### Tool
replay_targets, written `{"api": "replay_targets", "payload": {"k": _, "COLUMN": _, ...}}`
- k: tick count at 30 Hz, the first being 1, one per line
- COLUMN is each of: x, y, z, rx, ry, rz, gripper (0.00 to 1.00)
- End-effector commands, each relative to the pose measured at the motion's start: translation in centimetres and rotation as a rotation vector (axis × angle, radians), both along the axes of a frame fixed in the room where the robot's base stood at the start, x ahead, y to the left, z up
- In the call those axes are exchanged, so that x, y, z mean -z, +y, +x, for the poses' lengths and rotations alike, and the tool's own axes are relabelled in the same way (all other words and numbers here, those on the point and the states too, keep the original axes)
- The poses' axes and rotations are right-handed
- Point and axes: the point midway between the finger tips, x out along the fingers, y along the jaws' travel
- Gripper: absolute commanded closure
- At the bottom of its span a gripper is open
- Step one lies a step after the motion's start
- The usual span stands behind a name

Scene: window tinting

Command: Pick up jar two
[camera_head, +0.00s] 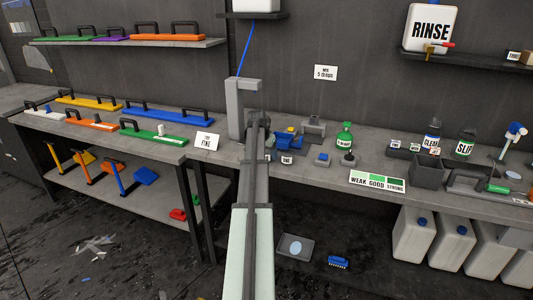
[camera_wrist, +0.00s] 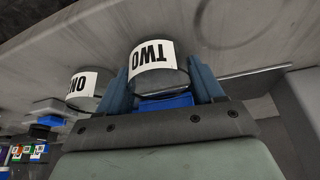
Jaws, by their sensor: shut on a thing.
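Jar two (camera_wrist: 153,55), a dark jar with a white "TWO" label, sits between my fingers in the wrist view. Its label appears upside down there. My gripper (camera_wrist: 161,78) is shut on it, one blue finger on each side. I cannot tell whether the jar touches the counter or is just above it.
Jar one (camera_wrist: 84,88) stands close by, left of jar two in the wrist view. The grey tap column (camera_head: 235,110) rises beside my arm. A green bottle (camera_head: 345,137) and a "WEAK GOOD STRONG" strip (camera_head: 377,181) are to the right on the counter.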

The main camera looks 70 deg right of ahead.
Motion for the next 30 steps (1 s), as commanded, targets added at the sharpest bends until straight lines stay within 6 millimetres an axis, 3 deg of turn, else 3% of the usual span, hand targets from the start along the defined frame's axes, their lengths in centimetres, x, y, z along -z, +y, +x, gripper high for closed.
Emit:
{"api": "replay_targets", "payload": {"k": 3, "x": 0.0, "y": 0.0, "z": 0.0, "rx": 0.0, "ry": 0.0, "rz": 0.0, "gripper": 0.65}}
{"api": "replay_targets", "payload": {"k": 13, "x": -0.8, "y": -0.1, "z": 0.0, "rx": 0.0, "ry": 0.0, "rz": -0.001, "gripper": 0.65}}
{"api": "replay_targets", "payload": {"k": 30, "x": -9.1, "y": -0.1, "z": 0.0, "rx": 0.0, "ry": -0.001, "rz": -0.001, "gripper": 0.65}}
